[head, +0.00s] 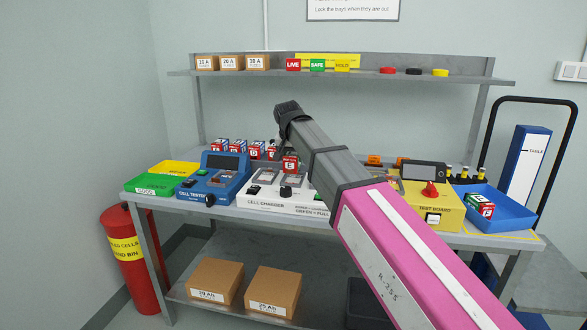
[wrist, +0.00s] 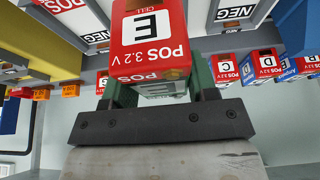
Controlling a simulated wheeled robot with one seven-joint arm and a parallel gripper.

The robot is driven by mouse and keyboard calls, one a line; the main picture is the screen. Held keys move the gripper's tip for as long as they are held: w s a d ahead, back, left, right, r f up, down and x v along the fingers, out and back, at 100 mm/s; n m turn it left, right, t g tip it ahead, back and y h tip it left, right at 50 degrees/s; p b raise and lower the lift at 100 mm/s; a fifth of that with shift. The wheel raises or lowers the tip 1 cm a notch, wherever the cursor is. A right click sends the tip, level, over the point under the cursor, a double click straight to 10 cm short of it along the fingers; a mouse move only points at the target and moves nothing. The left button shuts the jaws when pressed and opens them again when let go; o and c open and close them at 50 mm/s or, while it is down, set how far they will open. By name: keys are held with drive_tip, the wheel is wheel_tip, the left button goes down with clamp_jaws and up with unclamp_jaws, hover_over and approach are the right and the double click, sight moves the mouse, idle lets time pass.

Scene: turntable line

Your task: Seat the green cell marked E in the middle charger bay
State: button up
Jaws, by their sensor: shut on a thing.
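The cell marked E (wrist: 150,40) has a red end reading POS 3.2 V and some green on its body. My gripper (wrist: 153,88) is shut on it in the wrist view. In the head view the cell (head: 290,165) shows its red E face above the white cell charger (head: 270,204), left of my arm. The charger's bays carry POS and NEG labels. In the wrist view bays show to either side of the cell, and the cell hides what lies straight behind it. I cannot tell whether it touches the charger. My arm hides the charger's right part.
A blue cell tester (head: 213,180) and a green tray (head: 155,185) stand left of the charger. Several other cells (head: 238,148) stand behind. A yellow test board (head: 430,212) and a blue bin (head: 502,212) with a cell are at the right. A shelf (head: 350,77) runs above.

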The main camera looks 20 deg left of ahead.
sight(292, 154)
drive_tip(key=shift+w+a+f, duration=0.1)
drive_tip(key=shift+w+f, duration=0.5)
drive_tip(key=shift+w, duration=0.3)
drive_tip(key=shift+f, duration=1.95)
drive_tip(key=shift+f, duration=0.1)
drive_tip(key=o, duration=1.3)
drive_tip(key=v, duration=1.2)
